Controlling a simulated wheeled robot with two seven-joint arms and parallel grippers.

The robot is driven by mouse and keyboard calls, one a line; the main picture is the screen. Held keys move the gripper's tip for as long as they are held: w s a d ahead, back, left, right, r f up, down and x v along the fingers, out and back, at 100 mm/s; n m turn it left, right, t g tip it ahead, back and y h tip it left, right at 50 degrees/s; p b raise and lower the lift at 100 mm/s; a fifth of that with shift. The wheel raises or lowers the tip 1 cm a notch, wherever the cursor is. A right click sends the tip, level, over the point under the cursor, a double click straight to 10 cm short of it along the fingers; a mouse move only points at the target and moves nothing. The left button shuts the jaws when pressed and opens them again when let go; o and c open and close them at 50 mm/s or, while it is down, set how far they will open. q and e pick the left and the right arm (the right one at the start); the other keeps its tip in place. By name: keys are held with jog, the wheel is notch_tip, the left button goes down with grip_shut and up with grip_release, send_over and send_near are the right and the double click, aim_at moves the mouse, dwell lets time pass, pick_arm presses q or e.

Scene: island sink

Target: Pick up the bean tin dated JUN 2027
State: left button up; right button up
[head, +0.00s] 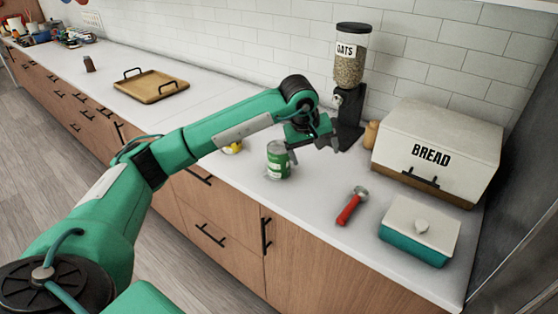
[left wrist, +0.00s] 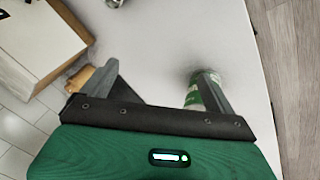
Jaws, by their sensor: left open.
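A green-labelled tin (head: 277,160) stands upright on the white counter near its front edge; its date is too small to read. My left gripper (head: 316,146) is open and empty, above the counter, up and to the right of the tin. In the left wrist view, the tin (left wrist: 193,98) shows partly behind the right-hand finger of my left gripper (left wrist: 160,85), not between the fingers. I cannot tell whether finger and tin touch. A yellow item (head: 233,147) is partly hidden behind my left arm. My right gripper is not in view.
An oats dispenser (head: 350,68) stands behind the gripper, with a bread bin (head: 440,140) to its right. A wooden tray (head: 151,86) sits far left. Counter around the tin is mostly clear.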

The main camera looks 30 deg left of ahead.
aim_at(279, 147)
pick_arm(q)
jog(key=a+r+y, duration=0.4)
jog(key=a, duration=0.6)
jog(key=shift+g, duration=0.4)
jog(key=p+x, duration=0.1)
jog(key=x, duration=0.6)
jog(key=shift+w+a+f, duration=0.1)
jog(key=shift+w, duration=0.05)
jog(key=shift+f+p, duration=0.25)
jog(key=shift+p, duration=0.05)
jog(key=shift+w+a+f, duration=0.15)
jog(key=shift+a+f, duration=0.05)
jog(key=shift+f, duration=0.25)
jog(key=p+x, duration=0.2)
jog(key=x, duration=0.1)
jog(key=shift+a+f, duration=0.15)
jog(key=shift+w+a+f, duration=0.15)
jog(key=shift+f, duration=0.4)
jog(key=shift+c, duration=1.1)
jog(key=c, duration=1.1)
jog(key=shift+c, duration=0.3)
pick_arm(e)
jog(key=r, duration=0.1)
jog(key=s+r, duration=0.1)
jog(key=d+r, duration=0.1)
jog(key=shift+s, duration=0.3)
pick_arm(q)
jog(key=shift+r, duration=0.15)
